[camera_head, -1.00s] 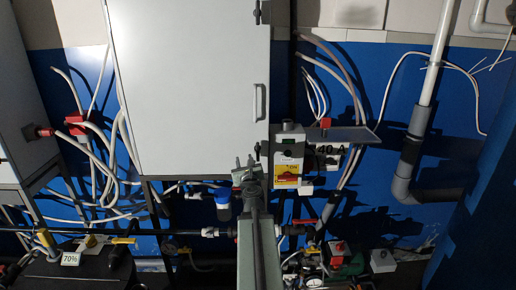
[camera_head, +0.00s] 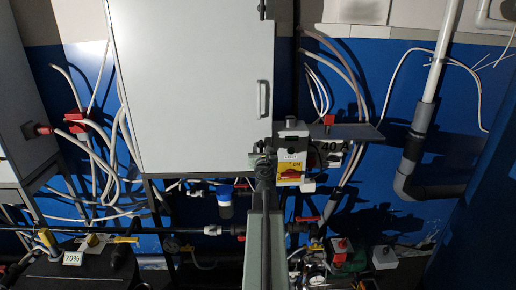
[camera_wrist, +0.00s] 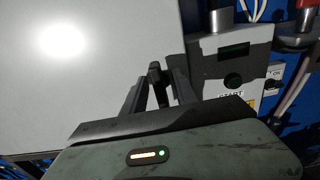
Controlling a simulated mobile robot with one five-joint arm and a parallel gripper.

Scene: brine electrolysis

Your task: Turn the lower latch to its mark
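The grey cabinet door (camera_head: 190,80) fills the upper middle of the head view. My gripper (camera_head: 263,150) is at the door's lower right corner and covers the spot of the lower latch there. In the wrist view my gripper (camera_wrist: 158,88) has its two dark fingers apart. A dark upright piece, which looks like the lower latch (camera_wrist: 154,70), shows between the fingertips. I cannot tell whether the fingers touch it. The mark is not visible to me.
An upper latch (camera_head: 263,9) and a door handle (camera_head: 262,98) are on the door's right side. A control box (camera_head: 291,155) stands close right of my gripper, with a shelf (camera_head: 345,131) beyond it. Pipes and a red-handled valve (camera_head: 307,219) lie below.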

